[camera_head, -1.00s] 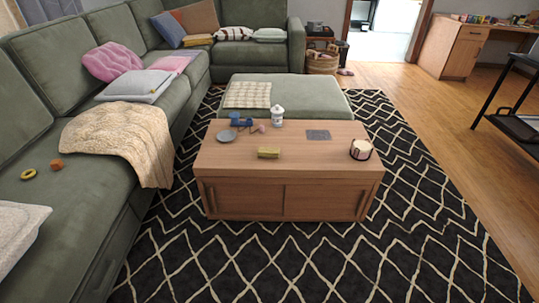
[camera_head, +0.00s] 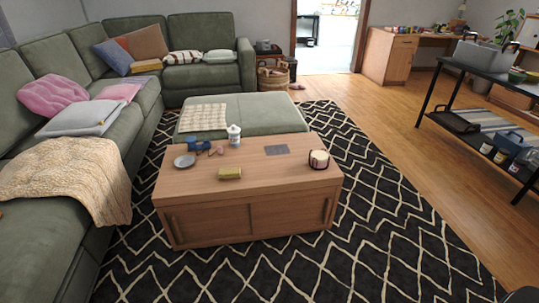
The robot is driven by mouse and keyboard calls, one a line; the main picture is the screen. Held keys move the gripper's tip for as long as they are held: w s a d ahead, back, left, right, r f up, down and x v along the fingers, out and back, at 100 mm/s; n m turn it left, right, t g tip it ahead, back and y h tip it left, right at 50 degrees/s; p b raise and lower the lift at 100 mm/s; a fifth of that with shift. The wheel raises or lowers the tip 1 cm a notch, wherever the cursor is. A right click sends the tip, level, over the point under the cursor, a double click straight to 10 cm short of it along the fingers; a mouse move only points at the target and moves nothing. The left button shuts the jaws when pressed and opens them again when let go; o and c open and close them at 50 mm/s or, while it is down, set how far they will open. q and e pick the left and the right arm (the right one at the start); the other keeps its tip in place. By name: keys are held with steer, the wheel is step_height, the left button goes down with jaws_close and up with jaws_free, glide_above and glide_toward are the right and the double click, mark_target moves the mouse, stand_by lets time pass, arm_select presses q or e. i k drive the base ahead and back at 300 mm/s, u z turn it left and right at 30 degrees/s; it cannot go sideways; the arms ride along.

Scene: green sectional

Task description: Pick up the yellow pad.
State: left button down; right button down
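A small yellow block-shaped pad (camera_head: 229,173) lies on the wooden coffee table (camera_head: 285,178), near its front edge and left of its middle. Another yellow, flat thing (camera_head: 147,65) lies at the far corner of the green sofa, in front of the cushions; it is too small to tell what it is. Neither of my grippers is in view.
On the table are a grey plate (camera_head: 184,161), blue cups (camera_head: 201,145), a white jar (camera_head: 234,136), a grey flat piece (camera_head: 277,149) and a candle (camera_head: 319,160). The sofa (camera_head: 41,248) lines the left. Patterned rug (camera_head: 400,240) lies open at front and right. A black shelf (camera_head: 452,98) stands right.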

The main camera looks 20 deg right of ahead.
mark_target(231, 173)
steer(key=z, duration=0.15)
steer(key=i, duration=1)
steer(key=u, duration=1.05)
